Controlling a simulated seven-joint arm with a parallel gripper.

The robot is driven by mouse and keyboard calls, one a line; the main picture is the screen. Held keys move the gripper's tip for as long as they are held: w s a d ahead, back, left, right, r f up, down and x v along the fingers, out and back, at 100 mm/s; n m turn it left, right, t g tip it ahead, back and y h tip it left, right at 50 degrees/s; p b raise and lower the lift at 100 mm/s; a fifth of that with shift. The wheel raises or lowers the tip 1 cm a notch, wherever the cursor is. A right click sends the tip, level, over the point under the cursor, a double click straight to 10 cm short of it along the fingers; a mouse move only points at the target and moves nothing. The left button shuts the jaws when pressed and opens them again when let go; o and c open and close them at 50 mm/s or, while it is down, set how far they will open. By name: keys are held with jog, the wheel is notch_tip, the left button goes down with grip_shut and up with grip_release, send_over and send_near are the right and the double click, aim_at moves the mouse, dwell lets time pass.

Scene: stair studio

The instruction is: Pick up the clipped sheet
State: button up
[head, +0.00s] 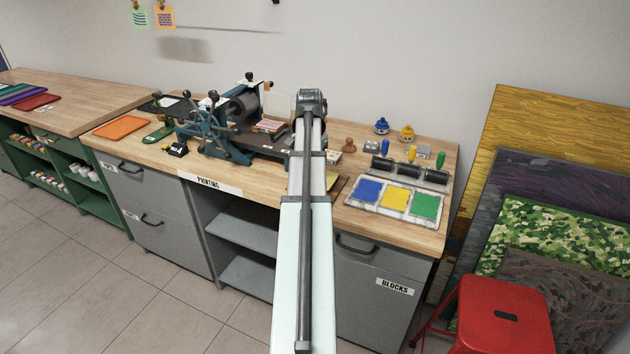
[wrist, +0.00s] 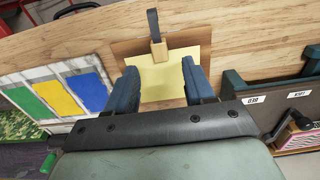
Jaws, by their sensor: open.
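The clipped sheet (wrist: 178,80) is pale yellow paper in the wrist view, lying on a brown backing (wrist: 125,47). A small wooden clip (wrist: 159,49) with a dark strap grips its edge at the top middle. My gripper (wrist: 160,86) is open, one blue finger on each side of the sheet's near part. Nothing is visibly held between the fingers; how high they are above the sheet I cannot tell. In the head view my arm hides most of the sheet, with only a yellowish-brown edge (head: 337,187) showing to its right. My gripper's fingers are hidden there.
An ink tray with blue, yellow and green pads (head: 382,211) stands right of my arm, with black rollers (head: 410,170) behind it. A blue-green press (head: 225,125) stands left. An orange sheet (head: 121,127) lies farther left. A red stool (head: 502,312) stands before the right side.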

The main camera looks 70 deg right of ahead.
jog(key=shift+d+f, duration=0.1)
jog(key=shift+f, duration=2.65)
grip_shut()
